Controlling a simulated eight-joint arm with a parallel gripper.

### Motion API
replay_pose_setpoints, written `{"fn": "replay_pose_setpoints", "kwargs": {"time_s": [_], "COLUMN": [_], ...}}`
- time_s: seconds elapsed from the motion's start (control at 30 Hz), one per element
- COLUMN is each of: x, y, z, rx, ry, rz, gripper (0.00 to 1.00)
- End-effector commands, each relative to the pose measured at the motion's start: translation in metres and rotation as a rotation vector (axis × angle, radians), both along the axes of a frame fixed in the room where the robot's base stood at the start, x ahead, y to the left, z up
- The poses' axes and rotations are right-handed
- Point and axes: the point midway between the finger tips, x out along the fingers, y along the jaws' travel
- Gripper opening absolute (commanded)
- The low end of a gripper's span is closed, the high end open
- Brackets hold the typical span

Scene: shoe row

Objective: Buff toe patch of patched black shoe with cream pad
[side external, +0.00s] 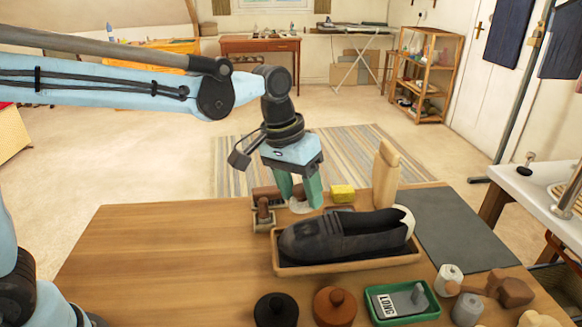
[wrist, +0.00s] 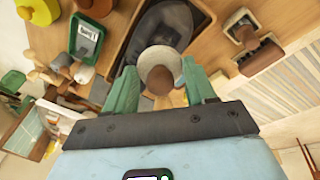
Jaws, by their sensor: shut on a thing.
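My gripper (side external: 299,197) has green fingers and is shut on the brown knob (wrist: 157,86) of a round cream pad (wrist: 160,62). The pad also shows below the fingers in the side external view (side external: 300,206). It is held just behind and above the toe end of a black shoe (side external: 340,236). The shoe lies in a shallow wooden tray (side external: 350,268), toe to the left. In the wrist view the pad overlaps the shoe (wrist: 165,22), so I cannot tell whether they touch. I cannot make out the toe patch.
A wooden-handled brush (side external: 263,213) stands left of my gripper. A yellow block (side external: 343,193) and an upright wooden piece (side external: 386,175) stand behind the shoe. Black (side external: 276,310) and brown (side external: 335,306) pots and a green tray (side external: 428,312) line the front. The table's left side is clear.

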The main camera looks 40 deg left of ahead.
Motion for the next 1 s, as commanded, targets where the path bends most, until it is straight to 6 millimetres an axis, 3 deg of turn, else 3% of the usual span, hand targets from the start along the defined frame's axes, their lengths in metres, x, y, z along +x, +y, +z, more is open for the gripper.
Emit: {"fn": "replay_pose_setpoints", "kwargs": {"time_s": [0.37,0.83,1.0], "x": [0.0,0.008,0.0], "y": [0.0,-0.008,0.0], "z": [-0.002,-0.049,-0.052], "rx": [0.0,0.0,0.0], "ry": [0.0,0.0,0.0], "rz": [-0.003,-0.003,-0.002], "gripper": [0.16,0.16,0.16]}}
